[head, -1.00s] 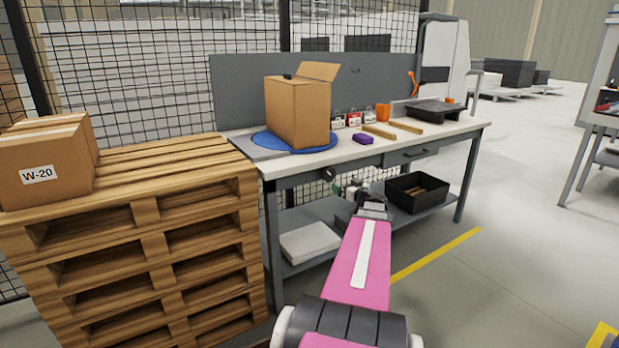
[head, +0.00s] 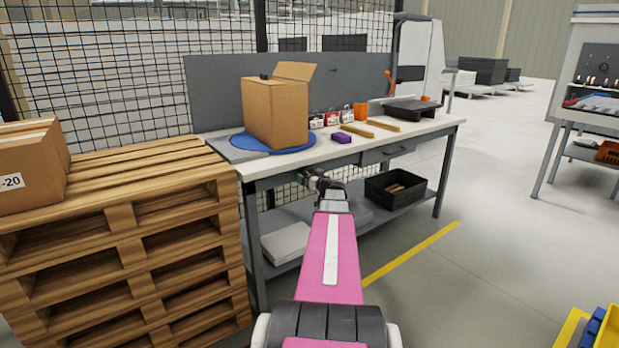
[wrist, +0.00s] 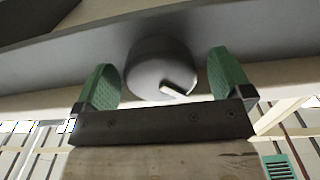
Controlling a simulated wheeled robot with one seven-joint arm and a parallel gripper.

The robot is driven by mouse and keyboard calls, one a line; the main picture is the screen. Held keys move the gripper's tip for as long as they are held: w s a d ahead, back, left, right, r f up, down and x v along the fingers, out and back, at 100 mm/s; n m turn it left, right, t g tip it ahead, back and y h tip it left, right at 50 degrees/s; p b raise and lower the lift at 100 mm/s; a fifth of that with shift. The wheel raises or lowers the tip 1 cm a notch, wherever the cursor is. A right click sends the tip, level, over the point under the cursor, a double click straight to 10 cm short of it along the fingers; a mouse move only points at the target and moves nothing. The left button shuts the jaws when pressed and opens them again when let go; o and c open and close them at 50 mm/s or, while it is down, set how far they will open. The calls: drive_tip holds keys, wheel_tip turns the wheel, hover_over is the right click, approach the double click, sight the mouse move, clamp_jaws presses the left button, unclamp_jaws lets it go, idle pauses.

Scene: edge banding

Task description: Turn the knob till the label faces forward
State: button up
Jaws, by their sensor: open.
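The grey round knob (wrist: 162,70) with a short white mark sits on the bench's front edge. In the wrist view it lies between the two green fingers of my gripper (wrist: 164,78), which is open, with a gap on each side. In the head view my gripper (head: 320,184) is just below the tabletop's front edge, beside the dark knob (head: 302,178). A cardboard box (head: 270,115) with one raised flap stands on the blue round turntable (head: 240,143) on the bench. No label shows on the box faces in view.
The workbench (head: 415,130) holds a purple block (head: 341,138), wooden strips (head: 370,128) and a black tray (head: 410,112). A black bin (head: 395,187) is on the lower shelf.

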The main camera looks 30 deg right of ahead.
drive_tip(key=c, duration=0.9)
drive_tip(key=shift+a+m, duration=0.1)
drive_tip(key=shift+m, duration=2.7)
drive_tip(key=o, duration=0.9)
drive_tip(key=s, duration=1)
drive_tip(key=shift+s+d, duration=0.4)
drive_tip(key=shift+d, duration=0.05)
drive_tip(key=shift+c, duration=0.2)
